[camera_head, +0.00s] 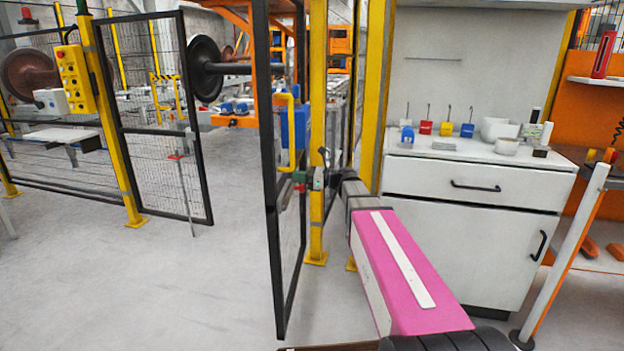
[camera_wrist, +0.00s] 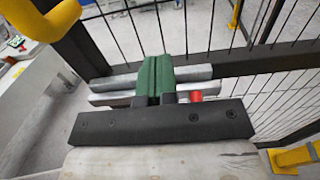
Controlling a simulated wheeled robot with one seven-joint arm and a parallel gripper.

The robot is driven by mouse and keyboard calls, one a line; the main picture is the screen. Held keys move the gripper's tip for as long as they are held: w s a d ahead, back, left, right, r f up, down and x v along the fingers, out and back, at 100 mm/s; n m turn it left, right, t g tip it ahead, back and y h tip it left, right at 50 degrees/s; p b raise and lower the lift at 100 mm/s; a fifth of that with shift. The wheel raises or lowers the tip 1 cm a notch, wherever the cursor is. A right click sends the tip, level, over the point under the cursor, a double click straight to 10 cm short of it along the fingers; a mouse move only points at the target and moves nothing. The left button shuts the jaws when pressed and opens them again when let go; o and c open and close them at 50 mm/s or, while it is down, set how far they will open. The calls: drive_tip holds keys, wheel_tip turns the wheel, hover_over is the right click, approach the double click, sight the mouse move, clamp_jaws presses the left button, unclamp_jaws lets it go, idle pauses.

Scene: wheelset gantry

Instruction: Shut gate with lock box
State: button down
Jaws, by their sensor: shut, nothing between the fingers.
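The black-framed mesh gate (camera_head: 272,200) stands nearly edge-on in the middle of the head view, its bottom above the floor. A yellow handle (camera_head: 292,130) is on it and also shows at the upper left of the wrist view (camera_wrist: 48,18). My gripper (camera_head: 300,177) is at the gate's edge below the handle. In the wrist view its green fingers (camera_wrist: 161,68) are shut together, with nothing seen between them. They lie over grey metal bars (camera_wrist: 120,82) by the dark frame. A small red part (camera_wrist: 195,96) is beside them. I cannot tell whether they touch the bars, or which part is the lock box.
A yellow post (camera_head: 317,220) stands just right of the gate. A white cabinet (camera_head: 470,240) with small items on top is at the right. Another mesh panel (camera_head: 160,130) and a yellow control box (camera_head: 75,80) are at the left. The floor (camera_head: 190,290) at front left is clear.

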sight(283, 176)
drive_tip(key=shift+x, duration=1.6)
